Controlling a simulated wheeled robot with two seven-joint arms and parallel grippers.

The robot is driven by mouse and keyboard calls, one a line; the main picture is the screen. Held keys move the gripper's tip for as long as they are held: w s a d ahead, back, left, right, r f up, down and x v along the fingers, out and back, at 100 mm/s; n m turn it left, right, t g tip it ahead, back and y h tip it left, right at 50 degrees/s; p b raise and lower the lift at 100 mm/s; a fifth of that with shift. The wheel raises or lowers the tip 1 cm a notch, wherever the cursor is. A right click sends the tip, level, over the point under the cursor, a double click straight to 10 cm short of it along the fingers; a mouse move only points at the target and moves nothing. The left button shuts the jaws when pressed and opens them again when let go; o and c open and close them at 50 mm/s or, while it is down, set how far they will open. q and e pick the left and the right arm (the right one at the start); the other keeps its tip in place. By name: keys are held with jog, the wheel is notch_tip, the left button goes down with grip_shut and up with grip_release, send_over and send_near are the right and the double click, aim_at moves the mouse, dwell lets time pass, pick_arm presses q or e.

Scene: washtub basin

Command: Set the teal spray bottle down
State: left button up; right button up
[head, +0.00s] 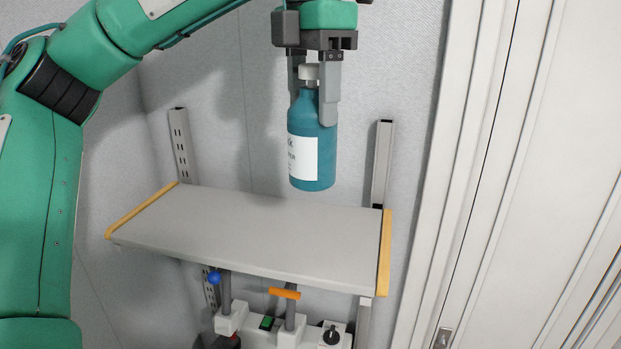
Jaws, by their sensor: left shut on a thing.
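The teal spray bottle (312,170) has a white label and a white cap, and hangs upright in the head view. My left gripper (314,105) comes down from above and is shut on the bottle around its neck and upper body. The bottle's base appears above the grey shelf (245,231), near its back right part; a gap seems to show between them. My right gripper is not in view.
The shelf top is bare, with yellow end strips (385,252) and metal uprights (382,163) behind. Below it are a blue knob (214,278), an orange handle (284,293) and white fittings. A pale panelled door (540,180) stands at the right.

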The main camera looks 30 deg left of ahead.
aim_at(312, 179)
pick_arm(q)
notch_tip(312, 179, down, 7)
jog(key=shift+f, duration=0.15)
jog(key=shift+s+d+f+p, duration=0.1)
jog(key=shift+f+p, duration=0.05)
jog(key=shift+f, duration=0.4)
jog(key=shift+s+d+f+p, duration=0.1)
jog(key=shift+f+p, duration=0.05)
jog(key=shift+f, duration=0.35)
jog(key=shift+w+a+f, duration=0.15)
jog(key=shift+f, duration=0.65)
jog(key=shift+f, duration=0.1)
jog(key=o, duration=1.6)
jog(key=shift+c, duration=0.2)
